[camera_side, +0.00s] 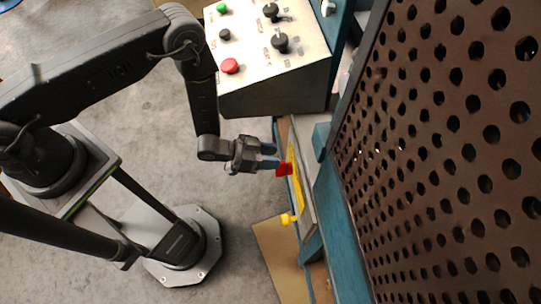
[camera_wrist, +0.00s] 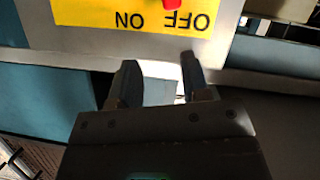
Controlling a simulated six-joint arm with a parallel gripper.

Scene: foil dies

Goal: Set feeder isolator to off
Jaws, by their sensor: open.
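The feeder isolator shows as a red handle (camera_side: 284,170) against a yellow plate (camera_side: 296,182) on the front of the blue machine. In the wrist view, the red handle (camera_wrist: 173,3) is cut off by the top edge. The yellow plate (camera_wrist: 95,14) there carries OFF and ON upside down, OFF at right and ON at left. The visible red tip lies nearer OFF; the handle's full angle is hidden. My gripper (camera_side: 272,157) is open at the plate, its fingertips close to the handle. In the wrist view my gripper (camera_wrist: 160,70) has nothing between its fingers.
A sloped control box (camera_side: 262,75) with a red button, a green button and black knobs stands above my gripper. A yellow knob (camera_side: 288,219) sticks out below the plate. A brown perforated panel (camera_side: 450,150) fills the right.

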